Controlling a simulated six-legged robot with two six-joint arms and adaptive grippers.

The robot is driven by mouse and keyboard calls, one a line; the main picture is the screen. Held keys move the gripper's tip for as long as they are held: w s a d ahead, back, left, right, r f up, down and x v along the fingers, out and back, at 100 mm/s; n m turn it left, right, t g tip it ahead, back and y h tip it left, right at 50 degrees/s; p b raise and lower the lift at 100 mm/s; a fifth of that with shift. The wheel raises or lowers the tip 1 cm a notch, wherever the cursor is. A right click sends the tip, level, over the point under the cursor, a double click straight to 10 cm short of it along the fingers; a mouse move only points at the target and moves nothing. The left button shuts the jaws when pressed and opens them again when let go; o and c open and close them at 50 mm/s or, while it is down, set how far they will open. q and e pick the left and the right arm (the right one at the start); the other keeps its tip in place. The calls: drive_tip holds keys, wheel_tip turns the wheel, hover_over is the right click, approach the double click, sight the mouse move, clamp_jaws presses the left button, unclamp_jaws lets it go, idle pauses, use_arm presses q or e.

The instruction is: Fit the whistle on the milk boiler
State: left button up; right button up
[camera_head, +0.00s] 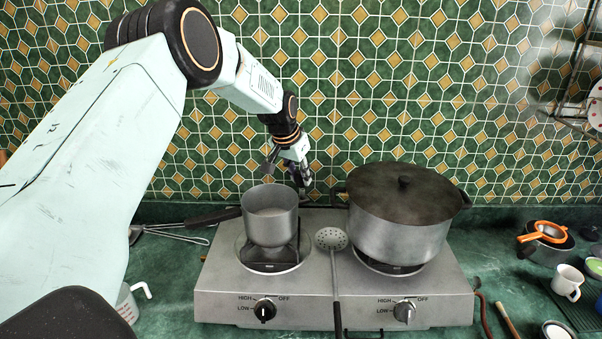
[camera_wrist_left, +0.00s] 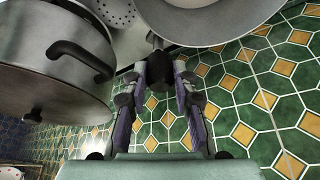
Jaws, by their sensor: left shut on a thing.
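My right gripper is not in view.
A large lidded pot (camera_head: 400,225) stands on the right burner, its left handle close to my gripper. A skimmer (camera_head: 331,240) lies between the burners of the hotplate (camera_head: 225,300). The tiled wall (camera_head: 350,110) is close behind.

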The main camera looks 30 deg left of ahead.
sight(299, 179)
use_arm(q)
drive_tip(key=shift+w+d+f, duration=0.15)
drive_tip(key=shift+w+f, duration=0.05)
drive_tip(key=shift+s+f+b, duration=0.2)
drive_tip(key=shift+f+b, duration=0.1)
drive_tip(key=shift+f, duration=0.1)
drive_tip(key=shift+w+f, duration=0.2)
drive_tip(key=shift+f, duration=0.2)
drive_tip(key=shift+s+f+b, duration=0.15)
drive_tip(key=shift+f+b, duration=0.05)
drive_tip(key=shift+b, duration=0.15)
drive_tip(key=shift+f, duration=0.45)
